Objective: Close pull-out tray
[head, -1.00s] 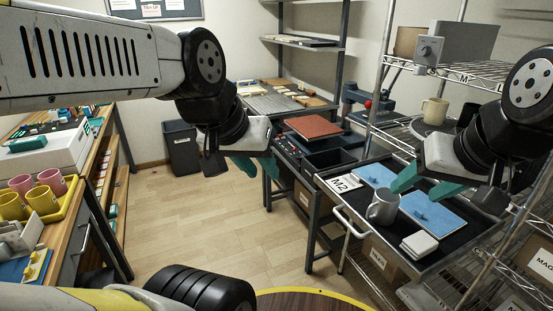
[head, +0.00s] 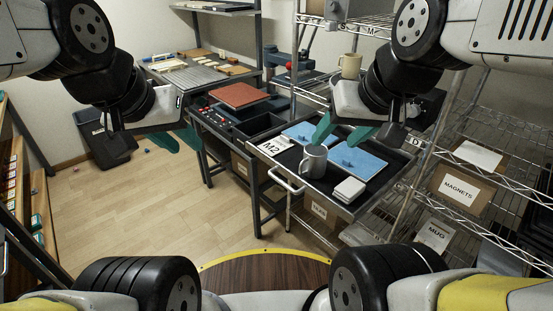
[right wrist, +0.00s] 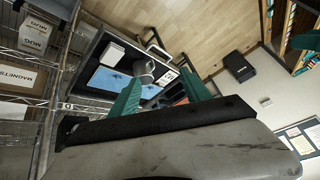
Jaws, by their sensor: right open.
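The pull-out tray (head: 318,186) is a dark shallow tray with an M2 label (head: 275,147) and a metal handle (head: 284,181) on its near left side. It stands pulled out from the wire rack. In it are two blue pads (head: 358,161), a grey mug (head: 313,161) and white square coasters (head: 349,190). My right gripper (head: 340,137) is open and empty, over the tray near the mug. The right wrist view shows its spread fingers (right wrist: 160,82) with the tray (right wrist: 92,74) beyond. My left gripper (head: 178,147) looks open and empty, left of the tray, above the floor.
A wire rack (head: 440,150) with boxes stands at the right, with a beige mug (head: 350,65) on a shelf. A workbench with a red-brown plate (head: 239,95) is behind the tray. A dark bin (head: 108,147) stands at the left.

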